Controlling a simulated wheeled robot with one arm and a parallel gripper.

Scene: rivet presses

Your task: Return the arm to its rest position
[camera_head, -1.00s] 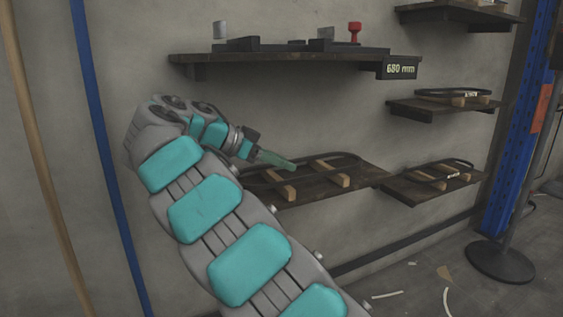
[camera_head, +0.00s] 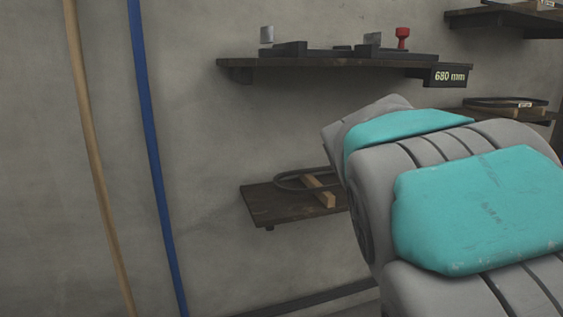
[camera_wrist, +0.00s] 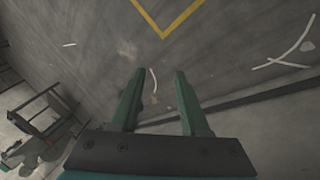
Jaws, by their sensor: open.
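My arm fills the right of the head view, its grey and teal links bent close to the camera. My gripper is hidden behind the arm there. In the wrist view my gripper (camera_wrist: 155,100) shows two green fingers, apart and parallel, with nothing between them. The fingers point over the grey floor (camera_wrist: 95,45), clear of any object.
An upper shelf (camera_head: 330,64) marked 680 mm holds dark fixtures and a red-knobbed piece (camera_head: 402,38). A lower shelf (camera_head: 262,205) bears a dark ring on a wooden block (camera_head: 319,190). A blue pole (camera_head: 150,150) and a tan pole (camera_head: 90,150) stand left. Floor has a yellow line (camera_wrist: 165,32) and scraps.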

